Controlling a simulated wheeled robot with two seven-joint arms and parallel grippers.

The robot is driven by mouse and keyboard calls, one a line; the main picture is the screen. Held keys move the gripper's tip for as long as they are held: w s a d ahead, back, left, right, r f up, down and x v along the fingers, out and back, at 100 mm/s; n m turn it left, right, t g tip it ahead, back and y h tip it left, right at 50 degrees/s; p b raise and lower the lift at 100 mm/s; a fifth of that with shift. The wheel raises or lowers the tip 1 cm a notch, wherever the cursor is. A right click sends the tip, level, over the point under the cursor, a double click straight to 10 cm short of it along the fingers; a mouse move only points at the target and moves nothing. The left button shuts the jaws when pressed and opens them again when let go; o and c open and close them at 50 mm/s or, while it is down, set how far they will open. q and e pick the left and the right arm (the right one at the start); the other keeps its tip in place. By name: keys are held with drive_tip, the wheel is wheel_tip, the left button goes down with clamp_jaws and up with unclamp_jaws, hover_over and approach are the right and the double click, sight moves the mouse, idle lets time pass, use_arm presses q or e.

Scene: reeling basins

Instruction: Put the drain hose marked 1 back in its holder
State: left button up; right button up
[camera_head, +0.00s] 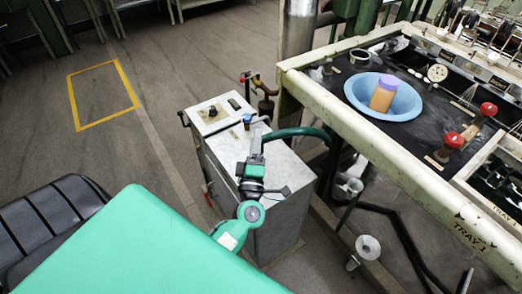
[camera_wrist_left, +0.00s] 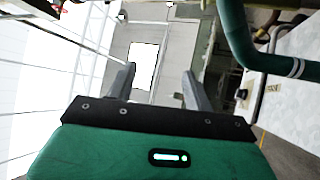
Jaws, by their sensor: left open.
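A dark green hose (camera_head: 300,132) arches from beside my left gripper over the grey cabinet to the right, towards the basin bench. A green hose with a white band also crosses the top right of the left wrist view (camera_wrist_left: 240,38), outside the fingers. No number is readable on it. My left gripper (camera_head: 257,143) is over the cabinet, close to the hose's left end. In the left wrist view its two fingers (camera_wrist_left: 160,80) stand apart with nothing between them. I cannot make out the holder. My right gripper is not in view.
The cabinet (camera_head: 284,190) has knobs and handles on its top. The bench (camera_head: 350,133), marked TRAY 1, holds a blue basin (camera_head: 413,103) and red-knobbed valves (camera_head: 454,140). A funnel (camera_head: 368,247) and dark pipes lie below it. Open floor (camera_head: 150,130) extends left of the cabinet.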

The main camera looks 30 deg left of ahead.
use_arm(q)
wheel_tip(320, 180, down, 10)
drive_tip(key=d+r+n+g+h+p, duration=0.1)
drive_tip(key=d+n+g+h+p, duration=0.15)
drive_tip(key=n+g, duration=1.3)
drive_tip(key=w+a+f+n+t, duration=0.1)
drive_tip(key=w+a+n+t, duration=0.1)
drive_tip(key=w+a+f+n+t, duration=0.1)
drive_tip(key=w+n+t, duration=0.1)
drive_tip(key=w+a+f+n+t, duration=0.2)
drive_tip(key=w+t, duration=0.1)
drive_tip(key=shift+a+p, duration=0.3)
drive_tip(key=shift+p, duration=0.05)
drive_tip(key=x, duration=0.4)
drive_tip(key=shift+w+a, duration=0.15)
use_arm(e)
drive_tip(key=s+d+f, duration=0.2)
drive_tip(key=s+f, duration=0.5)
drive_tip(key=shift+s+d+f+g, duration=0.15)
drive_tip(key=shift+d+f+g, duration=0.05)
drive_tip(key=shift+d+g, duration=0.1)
use_arm(q)
drive_tip(key=shift+n, duration=0.25)
clamp_jaws()
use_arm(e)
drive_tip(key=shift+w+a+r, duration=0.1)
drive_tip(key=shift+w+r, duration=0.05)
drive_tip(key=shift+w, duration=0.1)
